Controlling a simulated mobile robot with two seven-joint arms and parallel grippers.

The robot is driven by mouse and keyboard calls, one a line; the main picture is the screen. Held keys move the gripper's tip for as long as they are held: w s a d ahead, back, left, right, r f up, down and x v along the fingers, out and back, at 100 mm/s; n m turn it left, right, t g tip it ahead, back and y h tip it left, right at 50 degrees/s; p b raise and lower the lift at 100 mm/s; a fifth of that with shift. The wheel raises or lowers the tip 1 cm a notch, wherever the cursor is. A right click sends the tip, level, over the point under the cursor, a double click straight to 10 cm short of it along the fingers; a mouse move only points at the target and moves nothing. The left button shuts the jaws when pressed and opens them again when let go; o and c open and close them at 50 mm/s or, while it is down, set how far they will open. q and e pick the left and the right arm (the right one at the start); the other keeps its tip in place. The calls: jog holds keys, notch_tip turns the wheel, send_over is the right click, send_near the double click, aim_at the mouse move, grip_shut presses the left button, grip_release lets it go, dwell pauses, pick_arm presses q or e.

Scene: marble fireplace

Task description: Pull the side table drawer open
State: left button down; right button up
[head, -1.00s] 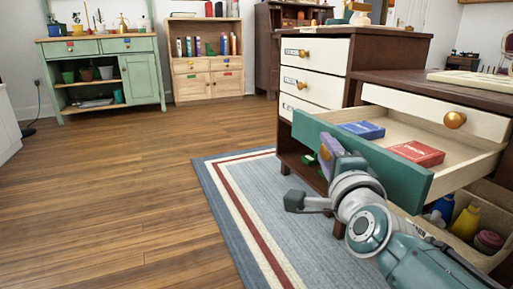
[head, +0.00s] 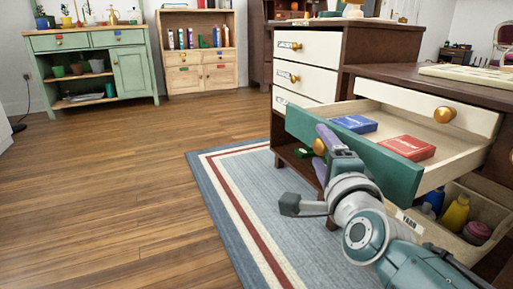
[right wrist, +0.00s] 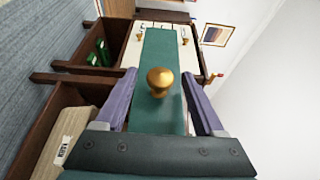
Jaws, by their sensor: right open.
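The side table drawer (head: 395,166) stands pulled well out, with its teal front facing me and its pale interior showing. A brass knob (head: 319,146) sits on that front; it also shows in the right wrist view (right wrist: 160,80). My right gripper (head: 325,150) is at the front. Its purple fingers are open, one on each side of the knob in the wrist view, with visible gaps. I cannot tell whether the tips reach past the knob. A blue box (head: 355,124) and a red box (head: 408,147) lie in the drawer. My left gripper is not in view.
A white drawer with a brass knob (head: 444,114) is above the open one. A labelled yarn bin (head: 411,222) with bottles is below. A cabinet with white drawers (head: 306,76) stands behind. The rug (head: 222,178) and wood floor at left are clear.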

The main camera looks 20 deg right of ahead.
jog(key=p+v, duration=0.3)
jog(key=v, duration=0.5)
jog(key=shift+s+p, duration=0.2)
jog(key=shift+p, duration=0.1)
